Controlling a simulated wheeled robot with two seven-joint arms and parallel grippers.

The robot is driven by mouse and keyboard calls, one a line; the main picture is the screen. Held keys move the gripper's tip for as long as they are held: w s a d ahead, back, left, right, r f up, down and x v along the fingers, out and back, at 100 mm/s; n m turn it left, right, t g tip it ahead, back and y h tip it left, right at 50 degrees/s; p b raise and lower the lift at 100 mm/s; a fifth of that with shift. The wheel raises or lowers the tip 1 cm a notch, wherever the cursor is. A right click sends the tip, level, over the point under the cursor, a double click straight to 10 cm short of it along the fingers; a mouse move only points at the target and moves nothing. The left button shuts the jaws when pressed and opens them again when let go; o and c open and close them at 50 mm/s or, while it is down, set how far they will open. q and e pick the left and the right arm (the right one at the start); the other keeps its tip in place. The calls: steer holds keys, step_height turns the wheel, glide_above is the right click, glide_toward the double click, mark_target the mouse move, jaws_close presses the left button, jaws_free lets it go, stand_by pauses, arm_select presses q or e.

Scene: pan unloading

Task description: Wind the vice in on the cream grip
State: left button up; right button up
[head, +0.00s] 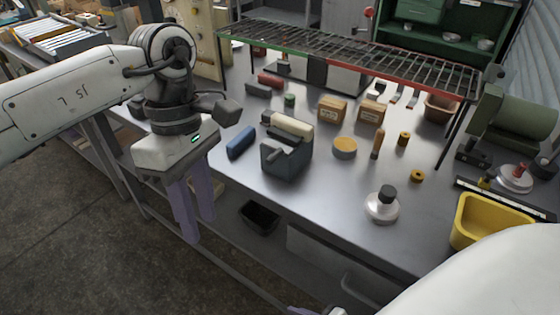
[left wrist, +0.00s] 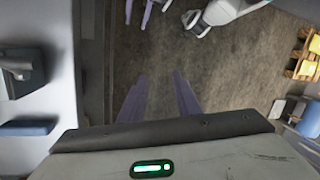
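The vice (head: 286,158) is a dark grey block near the front edge of the steel bench. A cream grip (head: 290,125) lies across its top, at the jaws; whether the jaws touch it is unclear. The vice's dark side also shows at the left of the left wrist view (left wrist: 22,70). My left gripper (head: 198,230) is open and empty, pointing down in front of the bench edge, left of the vice. Its fingers stand apart in the left wrist view (left wrist: 160,98). My right gripper (left wrist: 139,12) shows small at the top there, fingers apart.
A blue grip (head: 240,142) lies left of the vice and a red one (head: 270,80) behind. A wire rack (head: 350,55) spans the back.

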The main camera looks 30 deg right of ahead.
mark_target(266, 165)
arm_select(q)
steer(key=s+d+f+n+t+h+b, duration=0.1)
steer(key=s+d+f+n+h+b, duration=0.15)
steer(key=d+f+h, duration=0.3)
steer(key=s+d+f+n+h+b, duration=0.1)
steer(key=d+f+n+h+b, duration=0.15)
steer(key=d+f+h, duration=0.35)
steer(key=w+a+r+n+t+h+b, duration=0.1)
steer(key=w+a+r+n+t+h, duration=0.15)
steer(key=r+n+t, duration=0.2)
steer(key=w+a+r+n+t+h+b, duration=0.2)
steer(key=a+r+n+t+h, duration=0.15)
steer(key=r+n, duration=0.2)
steer(key=shift+m+t, duration=0.3)
steer(key=x, duration=1)
steer(key=shift+d+r+p, duration=0.25)
steer(key=shift+p, duration=0.1)
jaws_close()
